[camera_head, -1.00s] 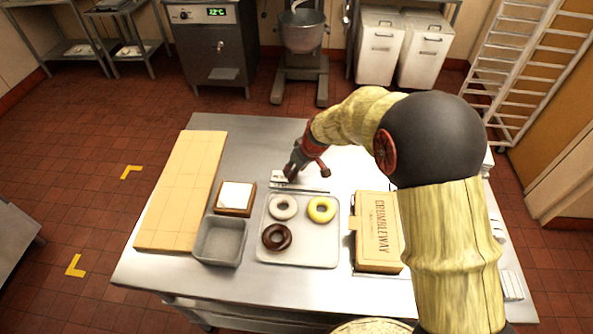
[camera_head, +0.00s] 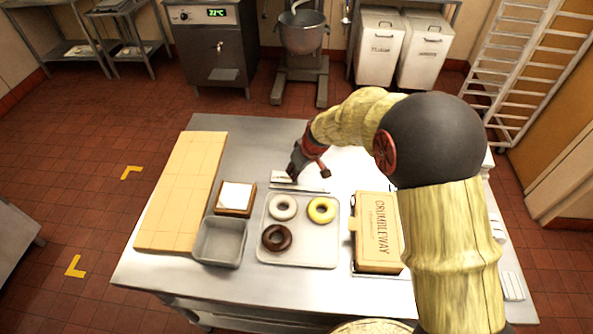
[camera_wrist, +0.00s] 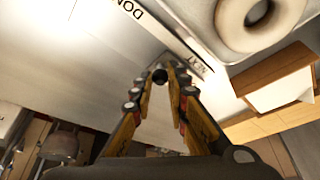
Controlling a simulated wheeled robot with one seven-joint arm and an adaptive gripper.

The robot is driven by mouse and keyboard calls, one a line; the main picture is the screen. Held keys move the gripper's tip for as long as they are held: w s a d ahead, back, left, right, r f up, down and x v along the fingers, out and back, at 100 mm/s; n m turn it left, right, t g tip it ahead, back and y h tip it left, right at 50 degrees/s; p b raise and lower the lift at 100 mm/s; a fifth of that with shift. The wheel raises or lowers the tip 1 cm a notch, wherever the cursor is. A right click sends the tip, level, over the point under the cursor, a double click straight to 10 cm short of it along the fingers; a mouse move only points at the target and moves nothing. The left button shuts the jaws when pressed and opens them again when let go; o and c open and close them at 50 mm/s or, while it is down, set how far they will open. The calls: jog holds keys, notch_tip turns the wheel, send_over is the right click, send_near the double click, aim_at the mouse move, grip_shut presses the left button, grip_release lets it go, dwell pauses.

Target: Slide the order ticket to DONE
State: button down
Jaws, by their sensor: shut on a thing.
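The order rail (camera_head: 308,189) lies on the steel table, just behind the doughnut tray. In the wrist view the rail (camera_wrist: 178,38) has a label reading NEXT near my fingertips and a partly cut-off label starting DON farther along. My gripper (camera_head: 291,179) reaches down to the left part of the rail. In the wrist view my gripper (camera_wrist: 160,78) has its fingertips closed around a small dark round knob (camera_wrist: 160,75), which seems to be part of the order ticket. The ticket's paper is not clearly visible, and my fingers hide part of that spot.
The tray (camera_head: 300,253) holds white, yellow and brown doughnuts. A grey pan (camera_head: 220,242), a wooden box with a white top (camera_head: 236,197) and a long board (camera_head: 180,190) are to the left. Bare steel lies behind the rail.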

dwell(0.4)
jog(key=d+b, duration=0.2)
jog(key=d, duration=0.1)
jog(key=s+d+b, duration=0.1)
jog(key=d+b, duration=0.1)
jog(key=d, duration=0.2)
jog(key=s+d+b, duration=0.1)
jog(key=d+b, duration=0.1)
jog(key=d, duration=0.2)
jog(key=shift+s+f, duration=0.1)
jog(key=c, duration=1.8)
grip_release()
jog(key=shift+d, duration=0.2)
jog(key=shift+c, duration=0.2)
jog(key=shift+o, duration=0.5)
jog(key=shift+r, duration=0.2)
